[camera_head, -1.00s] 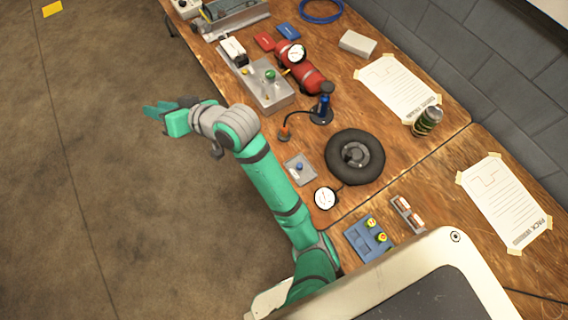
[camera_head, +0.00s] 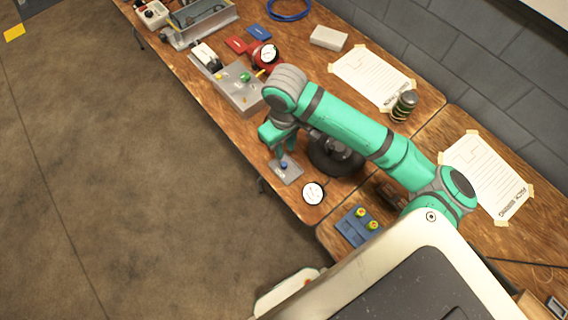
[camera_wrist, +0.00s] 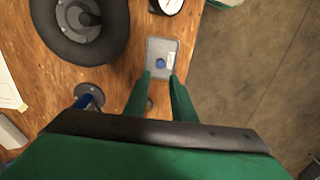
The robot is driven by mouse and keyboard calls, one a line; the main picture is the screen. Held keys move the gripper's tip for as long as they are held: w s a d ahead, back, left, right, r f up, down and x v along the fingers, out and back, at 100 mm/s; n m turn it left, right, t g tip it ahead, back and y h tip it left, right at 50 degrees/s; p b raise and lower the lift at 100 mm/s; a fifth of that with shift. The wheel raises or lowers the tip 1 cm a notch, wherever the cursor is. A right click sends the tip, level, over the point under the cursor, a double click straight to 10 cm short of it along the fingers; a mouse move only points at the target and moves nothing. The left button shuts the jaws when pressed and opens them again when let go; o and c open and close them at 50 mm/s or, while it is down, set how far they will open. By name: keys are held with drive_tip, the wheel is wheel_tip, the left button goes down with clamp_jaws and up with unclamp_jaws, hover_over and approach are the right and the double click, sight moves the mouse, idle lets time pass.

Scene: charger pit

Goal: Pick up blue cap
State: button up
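The blue cap (camera_head: 284,166) sits on a small grey tray (camera_head: 292,176) near the front edge of the wooden table. In the wrist view the blue cap (camera_wrist: 160,63) lies on the grey tray (camera_wrist: 165,47), just beyond the fingertips. My gripper (camera_wrist: 159,76) is open and empty, its two green fingers apart with the cap between and past their tips. In the head view my gripper (camera_head: 281,152) points down at the tray; the exact height above the cap is hard to tell.
The floor (camera_head: 130,180) is clear.

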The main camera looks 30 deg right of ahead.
sight(284, 163)
drive_tip(key=shift+w+f, duration=0.15)
drive_tip(key=shift+f, duration=5.05)
drive_tip(key=shift+w+a, duration=0.1)
clamp_jaws()
